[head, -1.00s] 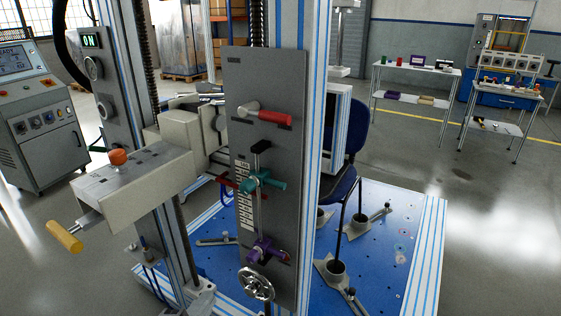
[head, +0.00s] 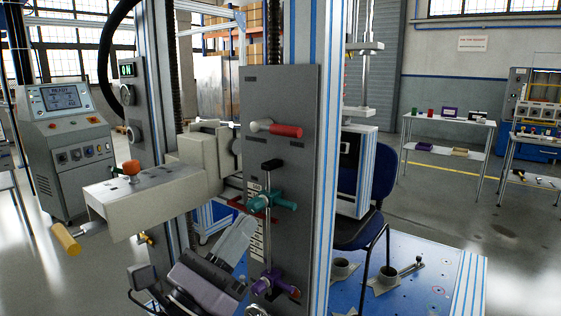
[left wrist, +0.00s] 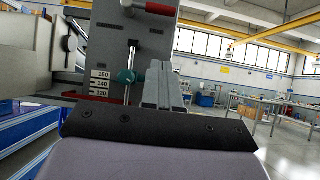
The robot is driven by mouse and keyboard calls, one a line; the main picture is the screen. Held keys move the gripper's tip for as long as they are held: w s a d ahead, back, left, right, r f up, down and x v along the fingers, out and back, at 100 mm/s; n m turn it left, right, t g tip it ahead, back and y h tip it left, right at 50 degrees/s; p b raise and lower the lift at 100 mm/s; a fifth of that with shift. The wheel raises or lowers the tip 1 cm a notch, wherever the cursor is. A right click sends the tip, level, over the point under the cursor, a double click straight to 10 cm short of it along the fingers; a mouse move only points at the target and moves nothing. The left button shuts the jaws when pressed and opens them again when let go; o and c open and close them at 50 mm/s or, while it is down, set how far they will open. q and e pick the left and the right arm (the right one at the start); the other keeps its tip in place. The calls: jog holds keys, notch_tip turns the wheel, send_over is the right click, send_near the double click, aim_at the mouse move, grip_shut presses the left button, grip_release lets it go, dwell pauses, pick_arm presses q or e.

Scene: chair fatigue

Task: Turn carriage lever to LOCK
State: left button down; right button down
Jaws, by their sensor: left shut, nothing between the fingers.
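A grey upright panel (head: 300,112) carries several levers. A red-handled lever (head: 285,130) lies level near its top. A teal lever (head: 268,199) sits mid-panel on a vertical rod, and a purple one (head: 272,284) sits lower. Which of them is the carriage lever, and any LOCK marking, I cannot tell. My left gripper (head: 249,222) is shut and empty, in front of the panel, below and left of the teal lever. In the left wrist view its fingers (left wrist: 162,68) point at the panel, right of the teal lever (left wrist: 126,76). My right gripper is out of view.
A grey box with an orange knob (head: 131,167) and a yellow handle (head: 66,238) juts out left of the panel. A console (head: 70,140) stands further left. A blue chair (head: 360,222) stands behind the panel on a blue bed plate (head: 400,285).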

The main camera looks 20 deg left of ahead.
aim_at(290, 137)
pick_arm(q)
jog(key=s+r+p+x, duration=0.1)
jog(key=p+x, duration=0.5)
jog(key=x, duration=0.6)
jog(key=shift+r, duration=0.8)
jog(key=shift+w+a, duration=0.15)
jog(key=shift+r+n+p, duration=0.1)
jog(key=shift+n+p, duration=0.2)
jog(key=shift+p, duration=0.05)
jog(key=shift+r+n+y, duration=0.15)
jog(key=shift+n+y, duration=0.25)
jog(key=shift+n, duration=0.1)
